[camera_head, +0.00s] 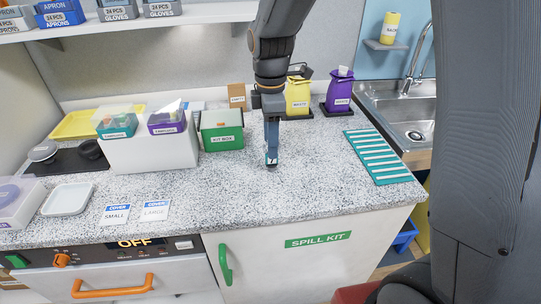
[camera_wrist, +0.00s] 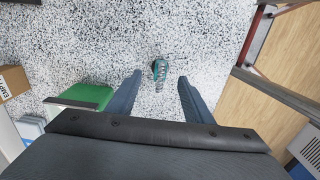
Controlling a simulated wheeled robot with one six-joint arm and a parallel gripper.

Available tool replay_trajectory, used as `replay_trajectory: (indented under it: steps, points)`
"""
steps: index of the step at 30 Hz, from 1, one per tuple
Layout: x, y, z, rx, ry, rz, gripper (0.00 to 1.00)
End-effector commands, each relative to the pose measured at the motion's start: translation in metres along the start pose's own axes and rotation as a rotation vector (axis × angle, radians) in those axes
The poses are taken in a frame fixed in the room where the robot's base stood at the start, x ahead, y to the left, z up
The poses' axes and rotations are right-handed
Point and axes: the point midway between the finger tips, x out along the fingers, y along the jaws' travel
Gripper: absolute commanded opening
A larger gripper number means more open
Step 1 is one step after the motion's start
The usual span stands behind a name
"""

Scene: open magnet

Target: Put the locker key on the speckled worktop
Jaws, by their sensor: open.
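The locker key, a small teal and metallic item (camera_wrist: 160,70), shows in the wrist view on the speckled worktop (camera_wrist: 85,35). The worktop also fills the middle of the head view (camera_head: 320,180). My gripper (camera_head: 271,164) points down over the worktop, right of the green kit box. In the wrist view my gripper (camera_wrist: 160,77) is open, with one finger on each side of the key and a gap to each. Its height above the key is hard to judge. In the head view I cannot make out the key behind the fingers.
The green kit box (camera_head: 222,132) stands left of my gripper. Yellow (camera_head: 298,97) and purple (camera_head: 340,92) containers stand behind it. A striped teal mat (camera_head: 378,157) and a sink (camera_head: 408,108) are at right. The worktop's front middle is clear.

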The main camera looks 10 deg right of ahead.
Motion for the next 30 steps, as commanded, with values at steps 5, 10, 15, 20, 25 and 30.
replay_trajectory:
  steps: [5, 10, 15, 20, 25, 30]
  points:
    - [-0.031, 0.001, 0.000, 0.000, 0.001, 0.004, 0.47]
    - [-0.048, 0.001, 0.000, 0.000, 0.001, 0.002, 0.47]
    - [-0.047, -0.008, 0.009, 0.097, 0.001, 0.005, 0.47]
    - [-0.027, -0.035, 0.037, 0.432, 0.010, 0.024, 0.47]
    - [0.000, -0.079, 0.072, 0.919, 0.032, 0.052, 0.47]
    - [0.021, -0.118, 0.095, 1.323, 0.061, 0.072, 0.47]
